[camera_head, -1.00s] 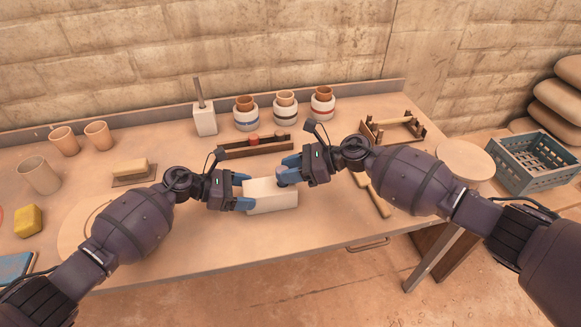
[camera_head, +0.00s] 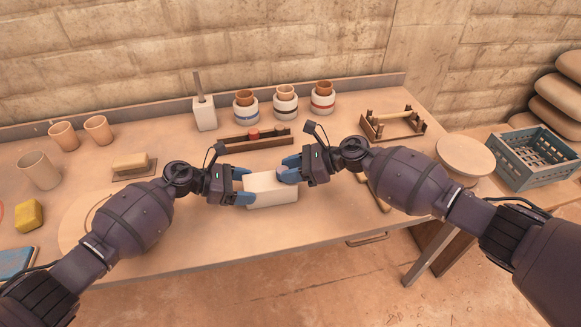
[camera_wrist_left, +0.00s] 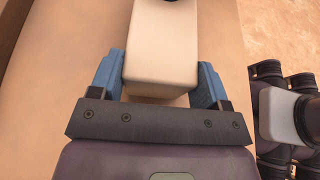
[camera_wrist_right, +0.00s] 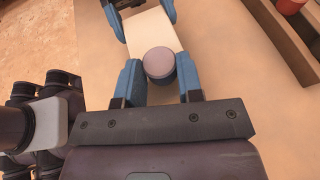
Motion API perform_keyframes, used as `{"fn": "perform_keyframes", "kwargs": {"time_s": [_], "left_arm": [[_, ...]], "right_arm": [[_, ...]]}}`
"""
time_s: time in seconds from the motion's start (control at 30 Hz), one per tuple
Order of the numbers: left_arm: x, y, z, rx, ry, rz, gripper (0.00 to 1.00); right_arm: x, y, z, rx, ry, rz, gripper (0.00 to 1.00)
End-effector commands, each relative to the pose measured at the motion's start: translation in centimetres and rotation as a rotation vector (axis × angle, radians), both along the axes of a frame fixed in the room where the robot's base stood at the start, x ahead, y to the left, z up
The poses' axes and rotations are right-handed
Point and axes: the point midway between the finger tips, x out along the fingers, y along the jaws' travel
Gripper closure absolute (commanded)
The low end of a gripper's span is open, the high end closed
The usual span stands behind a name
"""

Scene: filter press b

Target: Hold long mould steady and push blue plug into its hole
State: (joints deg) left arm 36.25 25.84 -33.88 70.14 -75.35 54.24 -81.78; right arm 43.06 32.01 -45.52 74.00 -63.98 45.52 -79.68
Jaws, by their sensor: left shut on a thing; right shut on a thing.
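The long mould (camera_head: 272,192) is a pale block in front of me at the bench's near side. My left gripper (camera_head: 243,186) is shut on its left end, with a finger on either side, as the left wrist view (camera_wrist_left: 160,85) shows. My right gripper (camera_head: 287,172) is at the mould's right part. In the right wrist view its fingers (camera_wrist_right: 160,85) are shut on a round plug (camera_wrist_right: 159,63), whose top looks greyish mauve. The plug is over the mould's top face. The hole is hidden, so I cannot tell how deep the plug sits.
A dark rack (camera_head: 255,142) with a red plug stands behind the mould. Banded jars (camera_head: 285,105) stand at the back. A wooden frame (camera_head: 393,125) and a round board (camera_head: 465,155) are to the right. A float (camera_head: 131,165) and cups (camera_head: 62,136) are left.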

Motion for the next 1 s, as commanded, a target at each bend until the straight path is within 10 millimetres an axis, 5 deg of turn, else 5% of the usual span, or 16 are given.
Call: {"fn": "perform_keyframes", "kwargs": {"time_s": [0.2,0.23,0.4,0.77,1.0], "left_arm": [[0.0,0.0,0.0,0.0,0.0,0.0,0.72],[0.0,0.0,0.0,0.0,0.0,0.0,0.72],[0.0,0.0,0.0,0.0,0.0,0.0,0.72],[0.0,0.0,0.0,0.0,0.0,0.0,0.72],[0.0,0.0,0.0,0.0,0.0,0.0,0.72]], "right_arm": [[0.0,0.0,-0.4,0.001,0.001,0.0,0.89],[0.0,0.0,-0.4,0.001,0.001,0.0,0.62],[0.0,0.0,-0.4,0.0,0.0,0.0,0.36],[0.0,-0.5,-0.3,-0.001,0.0,-0.001,0.36],[-0.4,-3.7,1.0,-0.002,-0.001,-0.002,0.36]]}}
